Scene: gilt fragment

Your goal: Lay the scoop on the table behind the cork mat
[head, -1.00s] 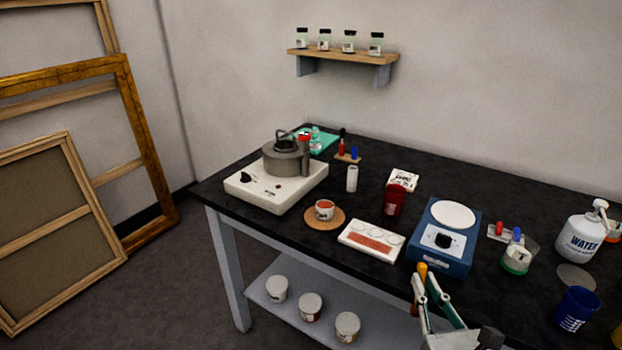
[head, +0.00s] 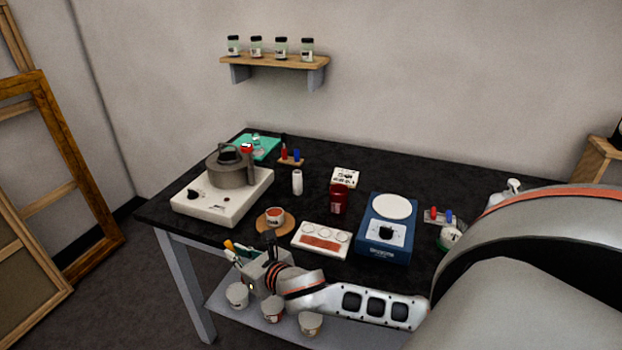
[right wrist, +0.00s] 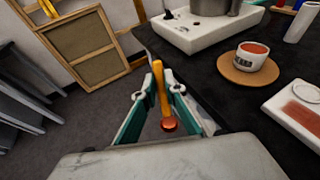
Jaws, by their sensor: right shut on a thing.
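The scoop (right wrist: 160,82) has an orange handle and a small reddish rounded end in the right wrist view. Only a bit of its orange handle (head: 229,245) shows in the head view. My right gripper (right wrist: 158,92) is shut on the scoop, with a green finger on each side of the handle. In the head view my right gripper (head: 237,252) is by the table's front edge, just left and in front of the cork mat (head: 261,226). The round mat bears a cup (head: 275,215) of red-orange content. My left gripper is out of view.
The black table (head: 330,170) has a white hotplate (head: 235,203) with a kettle left of the mat. A white palette (head: 310,250) lies to its right, then a blue scale (head: 375,248). A white cylinder (head: 297,183) stands behind. Bare tabletop shows between mat and cylinder.

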